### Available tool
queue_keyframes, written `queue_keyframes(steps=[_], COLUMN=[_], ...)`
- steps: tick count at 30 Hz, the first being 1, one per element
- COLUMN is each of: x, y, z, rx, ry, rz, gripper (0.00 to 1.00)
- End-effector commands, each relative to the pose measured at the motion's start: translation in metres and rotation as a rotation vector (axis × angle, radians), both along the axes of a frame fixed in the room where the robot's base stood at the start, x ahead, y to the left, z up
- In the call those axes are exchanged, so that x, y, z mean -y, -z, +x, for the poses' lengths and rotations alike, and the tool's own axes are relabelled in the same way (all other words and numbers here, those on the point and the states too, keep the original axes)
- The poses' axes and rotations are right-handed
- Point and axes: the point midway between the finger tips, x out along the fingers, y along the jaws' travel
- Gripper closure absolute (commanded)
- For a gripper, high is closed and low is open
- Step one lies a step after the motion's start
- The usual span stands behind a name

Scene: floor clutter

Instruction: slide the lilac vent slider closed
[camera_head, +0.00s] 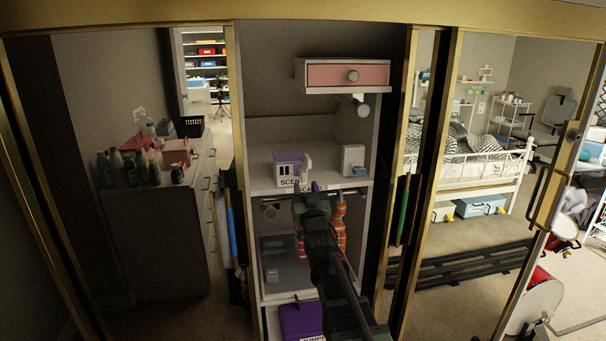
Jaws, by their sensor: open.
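A small box (283,182) stands on the middle shelf, with a white front, dark slots in it and a lilac part (291,158) on top. Which piece is the slider, and how far it stands from closed, is too small to tell. My gripper (307,190) is open, in front of the shelf edge just below and right of the box. It looks empty, and I cannot tell whether it touches the box. My arm rises from the lower right and hides part of the lower shelf.
A label strip (291,183) runs along the shelf edge. A white block (353,160) stands right of the box. A pink drawer (348,75) hangs above. Gold-framed doors flank the shelves.

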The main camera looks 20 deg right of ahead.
Motion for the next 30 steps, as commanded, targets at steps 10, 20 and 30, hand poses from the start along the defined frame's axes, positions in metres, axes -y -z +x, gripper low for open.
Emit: queue_keyframes(steps=[10,20,30], x=[0.006,0.006,0.004], y=[-0.017,-0.017,-0.017], z=[0.041,0.041,0.041], rx=[-0.001,-0.001,-0.001], ry=[0.0,0.0,0.0], rz=[0.0,0.0,0.0], gripper=[0.6,0.9,1.0])
